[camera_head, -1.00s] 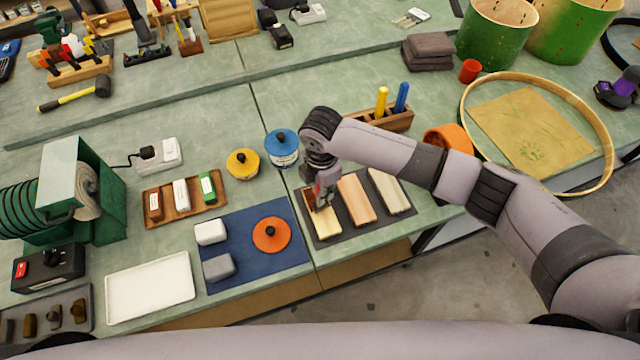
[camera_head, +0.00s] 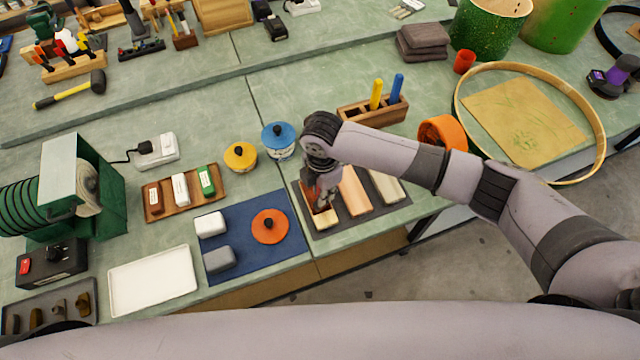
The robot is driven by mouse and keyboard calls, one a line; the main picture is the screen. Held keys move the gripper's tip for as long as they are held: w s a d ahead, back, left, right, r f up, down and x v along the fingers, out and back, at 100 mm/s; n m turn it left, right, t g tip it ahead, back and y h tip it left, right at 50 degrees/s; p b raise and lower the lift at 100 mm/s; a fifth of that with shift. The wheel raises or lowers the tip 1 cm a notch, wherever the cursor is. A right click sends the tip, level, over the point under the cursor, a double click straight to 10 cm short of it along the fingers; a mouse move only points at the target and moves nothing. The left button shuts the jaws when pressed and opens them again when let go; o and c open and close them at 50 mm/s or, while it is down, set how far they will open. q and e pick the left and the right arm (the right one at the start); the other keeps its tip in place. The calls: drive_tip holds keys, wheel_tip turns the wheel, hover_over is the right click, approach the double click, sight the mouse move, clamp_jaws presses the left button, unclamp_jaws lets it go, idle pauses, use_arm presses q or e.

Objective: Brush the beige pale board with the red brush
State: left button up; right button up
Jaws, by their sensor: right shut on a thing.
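Three wooden boards lie side by side on a dark mat (camera_head: 339,229) at the bench's front edge. The left board (camera_head: 322,221) is pale cream, the middle one (camera_head: 357,196) pinkish tan, and the right one (camera_head: 388,187) pale beige. My right gripper (camera_head: 323,196) points down over the left board and is shut on the red brush (camera_head: 318,203). The gripper hides much of the brush and the far part of that board. The brush is at or just above the board; contact cannot be told. My left gripper is not in view.
A wooden holder (camera_head: 358,116) with yellow and blue handles stands behind my right arm. Left of the boards are a blue mat (camera_head: 240,263) with blocks and an orange-lidded pot (camera_head: 270,226), plus yellow (camera_head: 240,157) and blue (camera_head: 279,140) tins. A white tray (camera_head: 153,283) lies further left.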

drive_tip(key=shift+s+d, duration=0.1)
drive_tip(key=shift+s, duration=0.2)
drive_tip(key=shift+s+d, duration=0.2)
drive_tip(key=shift+s, duration=0.45)
drive_tip(key=shift+s+d, duration=0.2)
drive_tip(key=shift+s, duration=0.45)
drive_tip(key=shift+w+a+b, duration=0.2)
drive_tip(key=shift+w+a, duration=0.05)
drive_tip(key=shift+w, duration=0.45)
drive_tip(key=shift+w+a+b, duration=0.15)
drive_tip(key=shift+w+a, duration=0.05)
drive_tip(key=shift+w, duration=0.5)
drive_tip(key=shift+w, duration=0.1)
drive_tip(key=shift+w+a+b, duration=0.25)
drive_tip(key=shift+w+b, duration=0.05)
drive_tip(key=shift+w, duration=0.35)
drive_tip(key=shift+w+a+b, duration=0.2)
drive_tip(key=shift+w+b, duration=0.05)
drive_tip(key=shift+w, duration=0.4)
